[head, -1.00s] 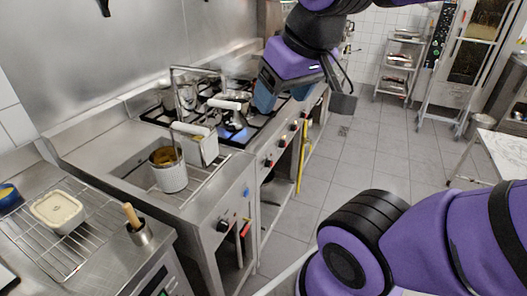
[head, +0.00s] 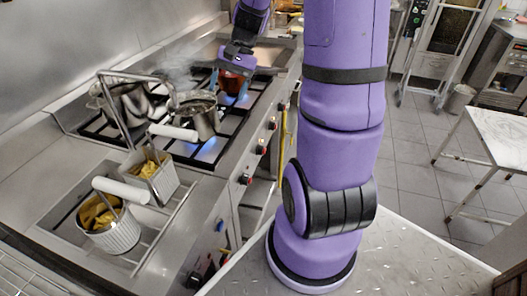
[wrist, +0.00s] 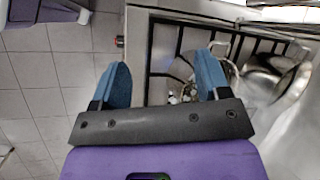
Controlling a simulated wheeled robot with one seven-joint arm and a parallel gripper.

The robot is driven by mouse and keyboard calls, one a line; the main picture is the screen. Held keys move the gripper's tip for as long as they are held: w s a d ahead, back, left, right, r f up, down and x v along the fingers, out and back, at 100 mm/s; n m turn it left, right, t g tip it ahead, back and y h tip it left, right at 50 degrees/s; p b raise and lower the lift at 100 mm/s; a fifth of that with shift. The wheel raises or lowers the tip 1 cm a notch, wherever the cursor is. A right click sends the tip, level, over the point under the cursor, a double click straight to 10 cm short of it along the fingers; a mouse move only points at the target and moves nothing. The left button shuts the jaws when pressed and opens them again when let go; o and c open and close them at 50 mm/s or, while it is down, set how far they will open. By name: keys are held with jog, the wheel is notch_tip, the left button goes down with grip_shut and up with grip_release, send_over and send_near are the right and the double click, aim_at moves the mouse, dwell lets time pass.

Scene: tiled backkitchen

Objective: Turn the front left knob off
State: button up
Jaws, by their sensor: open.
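The stove's knobs run along its front face on the right in the head view. They are dark with red marks: a near knob (head: 243,180), a second (head: 261,150), and others further back. I cannot tell which one is the front left knob. Blue flame (head: 205,150) shows under the near burner. My gripper (head: 231,84) is open, over the far part of the stove, beyond and apart from the near knobs. In the wrist view its blue fingers (wrist: 161,75) stand wide apart above the stove's edge and grate. One knob (wrist: 119,41) shows beyond the left fingertip.
Steaming metal pots (head: 195,115) stand on the burners. Fryer baskets (head: 150,175) with handles sit in the near counter. Open tiled floor (head: 415,150) lies right of the stove, with a white table (head: 500,135) further right.

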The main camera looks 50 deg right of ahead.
jog(key=w+d+f+m+t+y, duration=0.1)
jog(key=d+f+m+t+y, duration=0.2)
jog(key=d+f, duration=0.55)
jog(key=m+t+h, duration=0.2)
jog(key=m+t, duration=1.1)
jog(key=m, duration=0.5)
send_near(264, 151)
jog(key=f, duration=0.1)
jog(key=x, duration=1)
jog(key=shift+w+d+r, duration=0.1)
jog(key=shift+w+d, duration=0.25)
jog(key=c, duration=0.9)
